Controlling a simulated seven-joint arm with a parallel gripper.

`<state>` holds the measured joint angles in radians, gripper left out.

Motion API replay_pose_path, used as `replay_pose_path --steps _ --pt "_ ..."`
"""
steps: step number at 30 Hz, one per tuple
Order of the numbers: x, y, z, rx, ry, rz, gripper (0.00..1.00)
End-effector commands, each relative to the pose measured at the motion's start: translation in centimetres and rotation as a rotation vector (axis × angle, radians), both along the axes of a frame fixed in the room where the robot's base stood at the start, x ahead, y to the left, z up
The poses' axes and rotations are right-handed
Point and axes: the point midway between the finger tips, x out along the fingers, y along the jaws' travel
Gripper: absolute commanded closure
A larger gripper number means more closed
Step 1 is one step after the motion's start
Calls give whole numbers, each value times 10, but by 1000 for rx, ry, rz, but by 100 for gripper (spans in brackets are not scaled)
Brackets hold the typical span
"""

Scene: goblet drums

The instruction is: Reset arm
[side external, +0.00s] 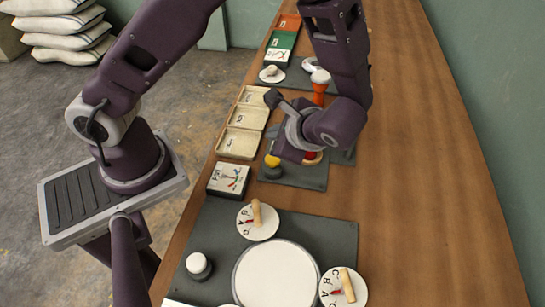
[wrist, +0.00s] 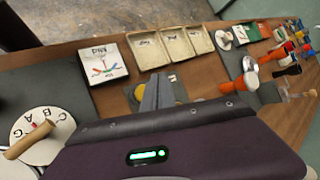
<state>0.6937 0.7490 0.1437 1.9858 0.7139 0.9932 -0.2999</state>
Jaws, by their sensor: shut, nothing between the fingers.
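My gripper (side external: 273,97) is above the wooden table, its fingers pointing left toward the row of cream trays in the side view. In the wrist view my gripper (wrist: 155,88) shows as grey fingers shut together with nothing between them. The fingertips are apart from the trays. My purple hand fills the bottom of the wrist view and hides part of the table. My wrist in the side view partly covers a dark mat with a yellow-topped piece (side external: 272,161) on it.
Cream trays (side external: 237,143) and a white-topped box (side external: 228,180) line the table's left edge. An orange goblet-shaped piece (side external: 320,88) stands close behind my wrist. Two lettered dials (side external: 257,231) and a large white disc (side external: 275,275) are in front. The table's right side is clear.

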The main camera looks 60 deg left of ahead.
Motion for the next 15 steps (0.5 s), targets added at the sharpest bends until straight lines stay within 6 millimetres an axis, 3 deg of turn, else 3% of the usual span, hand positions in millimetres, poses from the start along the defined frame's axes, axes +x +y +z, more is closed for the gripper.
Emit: replay_pose_path --steps 11,13,15 --pt "0 0 1 -4 -2 4 100" --pt "-2 2 12 -40 -17 40 100" --pt "-8 4 34 -123 -51 113 100"
